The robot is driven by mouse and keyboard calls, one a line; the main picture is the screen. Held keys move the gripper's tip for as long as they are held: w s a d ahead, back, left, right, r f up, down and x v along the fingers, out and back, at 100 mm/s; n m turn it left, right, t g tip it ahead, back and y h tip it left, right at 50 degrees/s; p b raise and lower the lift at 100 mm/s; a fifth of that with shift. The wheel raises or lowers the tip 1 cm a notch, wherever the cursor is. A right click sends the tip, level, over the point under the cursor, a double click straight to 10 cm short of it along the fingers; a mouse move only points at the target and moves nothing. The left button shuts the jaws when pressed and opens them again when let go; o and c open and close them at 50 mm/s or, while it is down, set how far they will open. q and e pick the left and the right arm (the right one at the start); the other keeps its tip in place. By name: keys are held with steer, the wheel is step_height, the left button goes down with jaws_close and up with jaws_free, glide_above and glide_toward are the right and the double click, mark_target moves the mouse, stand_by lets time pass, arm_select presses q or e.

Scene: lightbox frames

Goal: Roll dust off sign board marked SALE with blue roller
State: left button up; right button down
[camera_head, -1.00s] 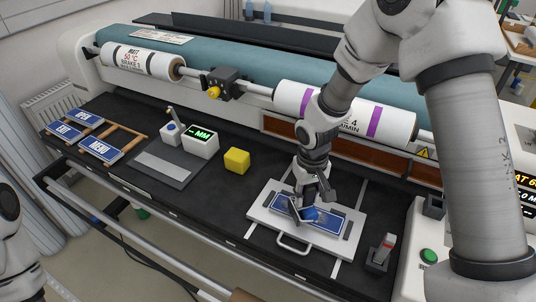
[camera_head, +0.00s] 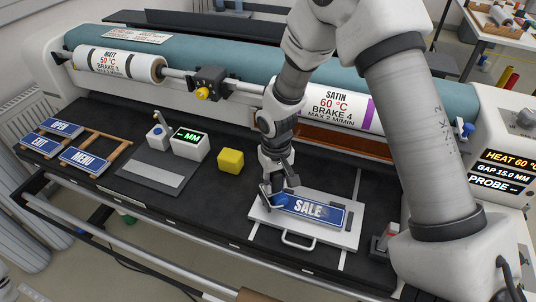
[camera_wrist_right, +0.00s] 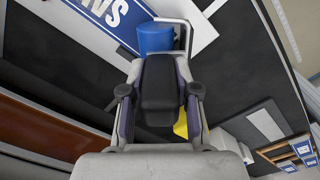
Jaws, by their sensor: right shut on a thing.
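The blue sign board marked SALE (camera_head: 312,211) lies on a white tray (camera_head: 345,240) with a front handle. A dull greyish patch seems to show around its right-hand letters. My right gripper (camera_head: 271,190) is over the left end of the sign, shut on the blue roller, which is partly hidden by the fingers. In the right wrist view the blue roller (camera_wrist_right: 156,38) is beyond the gripper, at the end of the sign (camera_wrist_right: 85,22); I cannot tell whether they touch. My left gripper is not in view.
A yellow block (camera_head: 230,161) and a grey gauge with a green display (camera_head: 189,143) stand left of the tray. The laminator rolls (camera_head: 335,106) run behind.

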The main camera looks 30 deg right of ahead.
mark_target(277, 172)
steer(key=r, duration=0.2)
steer(key=shift+w+r+p, duration=0.2)
steer(key=shift+r+p, duration=0.1)
steer(key=shift+p, duration=0.1)
steer(key=r+p, duration=0.2)
steer(key=r, duration=0.1)
steer(key=shift+s+d+r+p, duration=0.1)
steer(key=shift+s+p, duration=0.3)
step_height(277, 172, up, 2)
steer(key=shift+w+p, duration=0.15)
steer(key=shift+p, duration=0.85)
steer(key=shift+r, duration=0.3)
